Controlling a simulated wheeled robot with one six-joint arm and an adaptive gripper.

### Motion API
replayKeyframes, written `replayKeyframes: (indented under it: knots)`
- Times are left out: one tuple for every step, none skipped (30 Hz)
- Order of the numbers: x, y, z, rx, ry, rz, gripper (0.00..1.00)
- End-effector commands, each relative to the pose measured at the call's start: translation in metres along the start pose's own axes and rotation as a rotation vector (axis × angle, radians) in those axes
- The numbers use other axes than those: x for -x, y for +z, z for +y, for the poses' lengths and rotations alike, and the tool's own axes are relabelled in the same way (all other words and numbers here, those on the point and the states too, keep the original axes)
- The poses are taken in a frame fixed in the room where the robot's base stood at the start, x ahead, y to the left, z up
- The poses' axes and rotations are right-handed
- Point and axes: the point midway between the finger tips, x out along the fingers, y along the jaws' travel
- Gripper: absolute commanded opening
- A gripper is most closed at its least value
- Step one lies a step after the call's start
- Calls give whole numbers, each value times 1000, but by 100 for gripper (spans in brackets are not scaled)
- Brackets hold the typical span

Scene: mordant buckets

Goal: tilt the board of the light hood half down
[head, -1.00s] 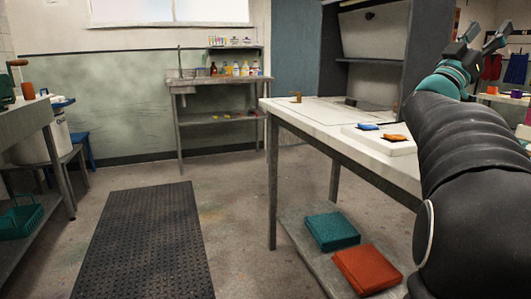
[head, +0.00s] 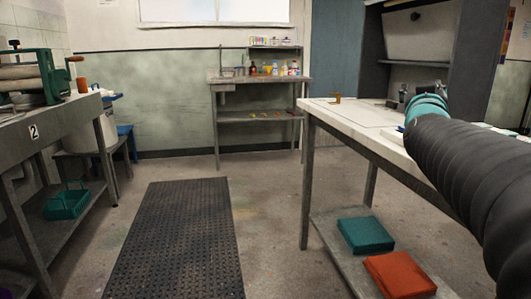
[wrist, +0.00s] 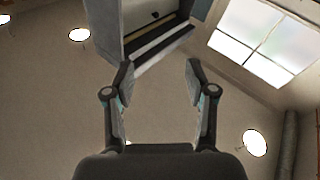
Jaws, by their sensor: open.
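The light hood (head: 372,75) is a dark grey cabinet on the white-topped table at the upper right of the head view. Its pale board (head: 425,40) shows inside, with a small black knob near its top; the board's exact tilt is hard to tell. The wrist view shows the hood (wrist: 115,30) at the top, seen from below. My gripper (wrist: 159,76) is open and empty, its fingers apart below the hood in that picture. In the head view my gripper (head: 422,88) is small, in front of the hood and partly hidden by my arm.
The white table (head: 345,120) holds a small brass-coloured piece (head: 336,97). Teal (head: 363,235) and orange (head: 400,276) stacks lie on its lower shelf. A black mat (head: 175,240) covers clear floor. A bench with a press (head: 35,75) stands left, and a sink table (head: 258,80) at the back.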

Motion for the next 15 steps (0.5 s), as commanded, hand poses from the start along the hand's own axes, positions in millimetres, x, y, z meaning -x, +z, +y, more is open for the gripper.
replayKeyframes:
  knots:
    - [22,13,-27,-21,-88,-67,56]
    - [34,23,-41,-31,-137,-113,56]
    - [53,37,-60,-44,-199,-175,56]
    - [68,48,-72,-51,-243,-224,56]
    - [83,59,-84,-57,-284,-274,56]
    - [106,74,-98,-64,-337,-341,56]
    - [123,85,-109,-68,-379,-393,56]
    - [141,97,-118,-71,-416,-445,56]
    - [166,113,-127,-72,-458,-517,56]
    - [185,124,-133,-70,-487,-572,56]
    - [204,137,-138,-68,-513,-627,56]
    - [230,152,-143,-61,-544,-701,56]
    - [249,164,-145,-54,-564,-755,56]
    - [268,175,-146,-47,-580,-808,56]
    - [292,189,-147,-35,-598,-876,56]
